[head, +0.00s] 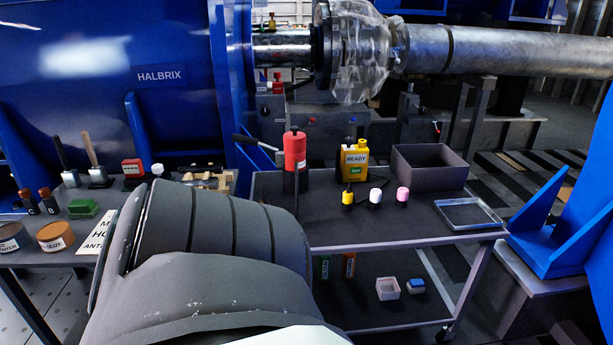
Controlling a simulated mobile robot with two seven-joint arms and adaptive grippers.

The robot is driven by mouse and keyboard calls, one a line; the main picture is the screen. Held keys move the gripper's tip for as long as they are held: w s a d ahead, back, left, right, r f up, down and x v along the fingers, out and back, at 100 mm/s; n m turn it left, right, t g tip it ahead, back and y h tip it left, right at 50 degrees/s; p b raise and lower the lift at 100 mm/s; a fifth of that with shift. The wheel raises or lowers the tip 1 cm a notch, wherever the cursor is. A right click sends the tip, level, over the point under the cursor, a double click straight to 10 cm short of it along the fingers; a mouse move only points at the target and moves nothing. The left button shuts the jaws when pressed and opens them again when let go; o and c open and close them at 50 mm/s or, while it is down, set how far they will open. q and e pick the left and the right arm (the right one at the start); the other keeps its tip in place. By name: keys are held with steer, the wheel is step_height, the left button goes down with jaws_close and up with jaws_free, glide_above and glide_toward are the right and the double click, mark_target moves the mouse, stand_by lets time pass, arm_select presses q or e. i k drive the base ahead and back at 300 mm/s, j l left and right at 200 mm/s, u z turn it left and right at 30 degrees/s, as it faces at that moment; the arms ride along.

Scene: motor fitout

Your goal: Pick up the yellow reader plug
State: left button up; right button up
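A small plug with a yellow top and dark base (347,198) stands upright on the upper shelf of the dark cart (440,222), left of a white-topped plug (375,197) and a pink-topped plug (402,196). Behind it stands a yellow handheld reader (354,160) with a READY label and a green patch. The yellow plug stands apart from the white one and nothing holds it. Neither of my grippers shows in the head view. A large grey link of my arm fills the lower left middle and hides part of the cart and bench.
A red cylinder (294,152) stands left of the reader. A grey open bin (429,168) and a shallow metal tray (468,214) are on the cart's right. Small boxes lie on its lower shelf. The left bench (60,232) carries tools and tins. Blue machinery and a steel shaft stand behind.

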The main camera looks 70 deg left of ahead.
mark_target(347, 194)
steer(key=u, duration=2)
steer(key=z, duration=1.75)
steer(key=i+j+u, duration=0.1)
steer(key=j+u, duration=0.2)
steer(key=i+j+u, duration=0.25)
steer(key=j, duration=0.25)
steer(key=k+l+u, duration=0.2)
steer(key=k+j, duration=0.1)
steer(key=j, duration=0.1)
